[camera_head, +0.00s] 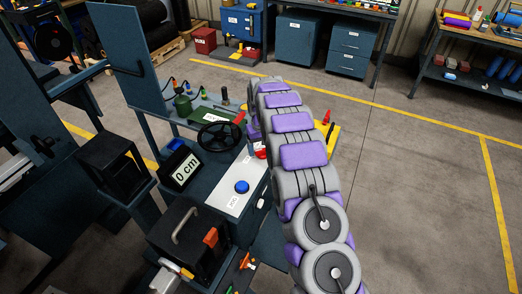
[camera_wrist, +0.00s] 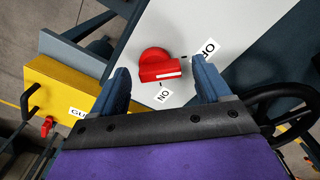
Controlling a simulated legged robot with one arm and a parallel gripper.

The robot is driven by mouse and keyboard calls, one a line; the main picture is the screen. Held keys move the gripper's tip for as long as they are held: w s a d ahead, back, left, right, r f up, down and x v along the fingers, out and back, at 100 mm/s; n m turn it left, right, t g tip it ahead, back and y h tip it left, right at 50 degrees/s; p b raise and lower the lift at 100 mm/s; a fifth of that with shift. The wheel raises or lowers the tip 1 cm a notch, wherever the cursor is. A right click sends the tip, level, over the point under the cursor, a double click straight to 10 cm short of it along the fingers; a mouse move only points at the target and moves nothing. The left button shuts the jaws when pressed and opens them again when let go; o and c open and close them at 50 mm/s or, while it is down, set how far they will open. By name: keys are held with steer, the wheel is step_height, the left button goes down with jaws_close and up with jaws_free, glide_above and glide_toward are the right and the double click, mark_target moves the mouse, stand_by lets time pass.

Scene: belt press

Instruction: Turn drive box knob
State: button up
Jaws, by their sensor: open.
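The red drive box knob (camera_wrist: 154,58) sits on the pale grey panel of the drive box (camera_wrist: 235,20) in the wrist view. Its raised grip bar has a white line. A partly hidden OFF label (camera_wrist: 209,47) and an ON label (camera_wrist: 164,97) lie beside it. My gripper (camera_wrist: 161,70) is open, with one blue finger on each side of the knob and a gap on both sides. I cannot tell how far the fingertips are above the panel. In the head view the knob (camera_head: 261,152) shows partly beside my arm, which hides my gripper.
A blue push button (camera_head: 242,187) is on the drive box top. A black handwheel (camera_head: 219,136) stands behind it, and a "0 cm" display (camera_head: 184,168) is to the left. A yellow guard box (camera_wrist: 62,88) is left of my gripper. Open floor lies to the right.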

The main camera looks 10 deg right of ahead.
steer(key=shift+f, duration=0.45)
steer(key=c, duration=1)
